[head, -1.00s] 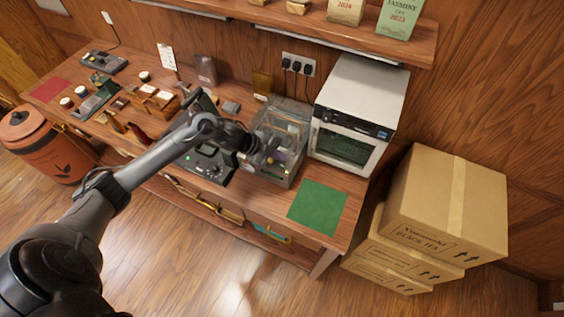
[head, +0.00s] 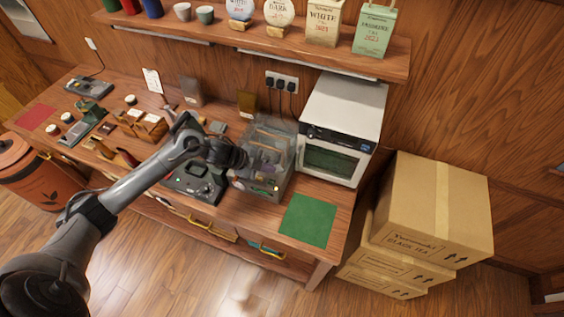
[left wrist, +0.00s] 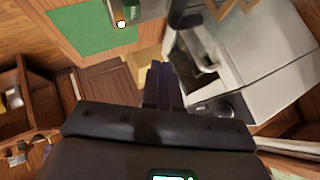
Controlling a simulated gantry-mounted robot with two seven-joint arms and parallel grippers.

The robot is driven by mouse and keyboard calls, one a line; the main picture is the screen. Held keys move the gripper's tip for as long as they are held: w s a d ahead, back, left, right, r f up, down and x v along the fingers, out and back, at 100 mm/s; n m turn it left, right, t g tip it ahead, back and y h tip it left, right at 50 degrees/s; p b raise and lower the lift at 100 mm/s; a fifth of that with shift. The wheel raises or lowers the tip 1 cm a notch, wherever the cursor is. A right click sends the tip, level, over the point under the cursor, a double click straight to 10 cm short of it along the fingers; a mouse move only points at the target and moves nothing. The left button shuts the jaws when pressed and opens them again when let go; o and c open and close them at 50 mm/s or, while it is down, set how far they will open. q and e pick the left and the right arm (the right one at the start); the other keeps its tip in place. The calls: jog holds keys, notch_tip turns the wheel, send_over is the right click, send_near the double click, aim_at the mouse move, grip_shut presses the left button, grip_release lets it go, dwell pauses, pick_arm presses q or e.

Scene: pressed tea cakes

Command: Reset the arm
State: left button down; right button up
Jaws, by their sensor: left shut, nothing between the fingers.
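My left arm reaches in from the lower left in the head view. Its gripper (head: 262,167) is over the clear-walled machine (head: 258,188) on the bench, in front of the white oven. In the left wrist view the gripper's dark fingers (left wrist: 164,85) are together with nothing between them. Whether the gripper touches the clear-walled machine cannot be told. My right gripper is in neither view.
The white oven (head: 345,110) stands right of the machine, with a green mat (head: 308,220) in front. Stacked cardboard boxes (head: 435,210) stand right of the bench. A shelf (head: 300,45) with tea packs hangs above. Small tools and a wooden box crowd the bench's left part.

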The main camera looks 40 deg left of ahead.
pick_arm(q)
jog(key=s+d+f+g+h+p, duration=0.1)
jog(key=s+d+f+g+p, duration=0.15)
jog(key=s+d+f, duration=0.35)
jog(key=s+d+r+n+t+p, duration=0.1)
jog(key=s+d+r+n+p, duration=0.15)
jog(key=s+d, duration=0.35)
jog(key=s+d+r+n+t+p, duration=0.1)
jog(key=s+d+r+p, duration=0.2)
jog(key=d, duration=0.5)
jog(key=s+a+r+n+g+y+p, duration=0.2)
jog(key=s+a+r+n+y, duration=0.4)
jog(key=s+r+n, duration=0.4)
jog(key=shift+s+a+r+n+g+y, duration=0.3)
jog(key=shift+s+a+n+g, duration=0.2)
jog(key=shift+a+n, duration=0.2)
